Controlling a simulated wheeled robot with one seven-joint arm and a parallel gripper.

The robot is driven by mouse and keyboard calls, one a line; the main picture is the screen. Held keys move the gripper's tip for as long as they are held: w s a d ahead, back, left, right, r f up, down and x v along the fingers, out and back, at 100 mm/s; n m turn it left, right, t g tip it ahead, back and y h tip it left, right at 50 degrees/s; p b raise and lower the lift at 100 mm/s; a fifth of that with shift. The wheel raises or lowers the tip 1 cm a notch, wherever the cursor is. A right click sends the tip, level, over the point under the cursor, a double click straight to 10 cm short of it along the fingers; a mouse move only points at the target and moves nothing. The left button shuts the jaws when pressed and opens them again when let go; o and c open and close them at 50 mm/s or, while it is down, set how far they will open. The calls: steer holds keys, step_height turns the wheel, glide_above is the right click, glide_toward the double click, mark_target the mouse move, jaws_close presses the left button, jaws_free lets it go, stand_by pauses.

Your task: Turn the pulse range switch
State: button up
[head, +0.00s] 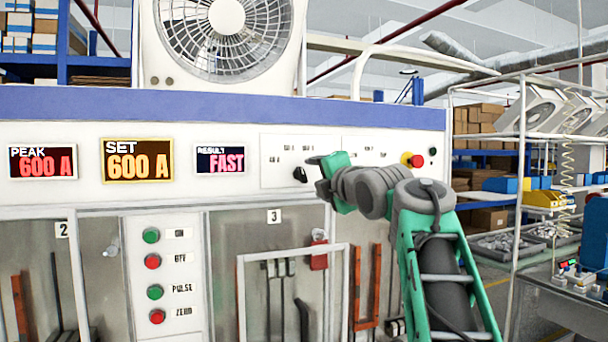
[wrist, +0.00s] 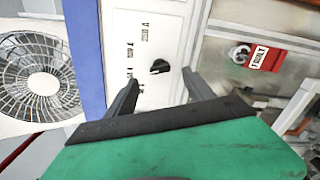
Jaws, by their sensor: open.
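A black rotary knob (head: 300,174) sits on the white panel, with small position labels above and to its left; its lettering is too small to read, so I take it as the pulse range switch. In the wrist view the knob (wrist: 160,66) shows between and beyond the fingertips, its pointer slanted. My gripper (head: 314,161) is just right of the knob in the head view. In the wrist view my gripper (wrist: 160,77) is open, with nothing held; the fingers appear apart from the knob. The arm hides part of the neighbouring panel section.
A red button on yellow (head: 412,160) is to the right. A red FAULT tag (wrist: 264,57) hangs nearby. A white frame (head: 293,252) stands below the panel.

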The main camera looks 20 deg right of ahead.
mark_target(303, 175)
steer(key=w+p, duration=0.1)
steer(key=w, duration=0.1)
steer(key=w+p, duration=0.1)
steer(key=w, duration=0.1)
steer(key=w+p, duration=0.1)
steer(key=w, duration=0.1)
steer(key=shift+w+a+r, duration=0.15)
steer(key=shift+a, duration=0.2)
steer(key=shift+w, duration=0.25)
steer(key=shift+c, duration=0.2)
jaws_close()
